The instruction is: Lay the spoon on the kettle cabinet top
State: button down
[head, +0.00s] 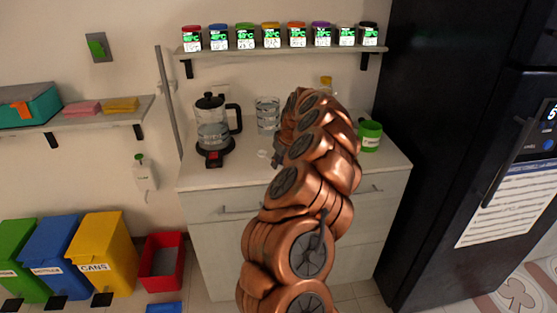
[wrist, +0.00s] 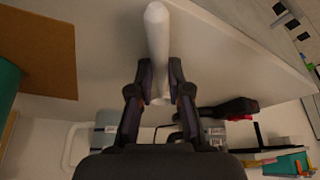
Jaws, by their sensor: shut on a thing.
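The white spoon (wrist: 157,45) is between my gripper's fingers (wrist: 159,92) in the wrist view, and they are shut on it. Its rounded end points to the top of that view. The kettle cabinet top (head: 195,176) is a pale counter in the head view. A pale surface (wrist: 225,45) lies behind the spoon in the wrist view; I cannot tell whether the spoon touches it. In the head view my copper arm reaches over the cabinet and hides most of the gripper. The kettle (head: 213,130) stands on the left of the top.
Water glasses (head: 267,115) stand right of the kettle, and a green container (head: 370,136) is at the right end. A small pale thing (head: 262,153) shows left of my arm. A shelf (head: 285,46) of spice dispensers hangs above. A black fridge (head: 440,130) stands right.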

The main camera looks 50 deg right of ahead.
jog(key=c, duration=1)
grip_release()
jog(key=shift+r, duration=0.1)
jog(key=v, duration=1.1)
jog(key=shift+s+r, duration=0.15)
jog(key=shift+r, duration=0.25)
